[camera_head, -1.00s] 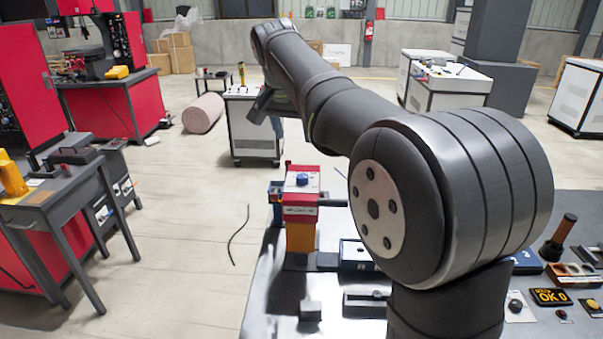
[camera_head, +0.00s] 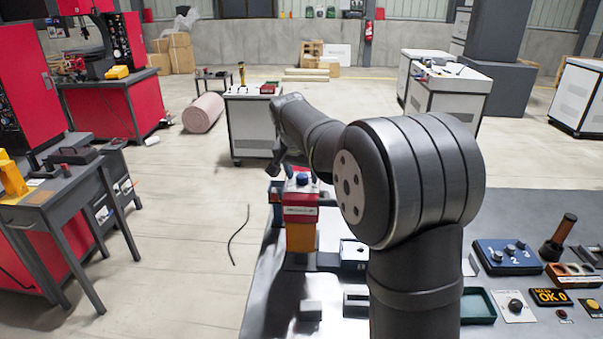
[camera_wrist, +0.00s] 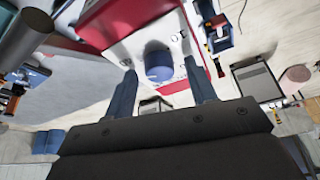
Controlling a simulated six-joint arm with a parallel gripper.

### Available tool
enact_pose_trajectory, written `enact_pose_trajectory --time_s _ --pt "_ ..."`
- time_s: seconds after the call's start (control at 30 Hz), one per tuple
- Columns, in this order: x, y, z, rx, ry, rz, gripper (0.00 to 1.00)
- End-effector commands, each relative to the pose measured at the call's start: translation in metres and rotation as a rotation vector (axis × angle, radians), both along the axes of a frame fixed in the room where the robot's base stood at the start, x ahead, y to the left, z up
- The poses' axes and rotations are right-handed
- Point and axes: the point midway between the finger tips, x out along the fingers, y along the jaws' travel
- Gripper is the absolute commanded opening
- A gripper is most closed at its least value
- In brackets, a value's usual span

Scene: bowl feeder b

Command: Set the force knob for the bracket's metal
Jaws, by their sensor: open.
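The force knob looks to be the blue round knob on the white top plate of a red and orange press-like unit (camera_head: 300,212). In the wrist view the blue knob (camera_wrist: 158,66) lies between the fingers of my gripper (camera_wrist: 160,72), one finger on each side. The gripper is open and seems just above the knob; I cannot tell any contact. In the head view my gripper (camera_head: 289,168) is above the unit and small against it. The knob's pointer and any marks are too small to read. I cannot clearly pick out the bracket.
A small light block (camera_head: 311,307) stands at the table's front left. A blue box with numbered knobs (camera_head: 508,256), a green tray (camera_head: 478,305), an upright dark handle (camera_head: 560,238) and a display reading OK 0 (camera_head: 551,297) are at the right. My arm hides the table's middle.

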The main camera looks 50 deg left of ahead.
Motion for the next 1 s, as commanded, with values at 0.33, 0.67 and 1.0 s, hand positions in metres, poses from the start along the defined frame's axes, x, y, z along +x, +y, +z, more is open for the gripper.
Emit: enact_pose_trajectory --time_s 0.33,0.67,1.0 --pt "-0.0001 0.0001 0.0004 0.000 0.000 0.000 0.16" --pt "0.0000 -0.0002 0.0009 0.001 0.000 0.024 0.07" --pt "0.0012 -0.0016 0.0013 0.002 -0.001 0.216 0.07"
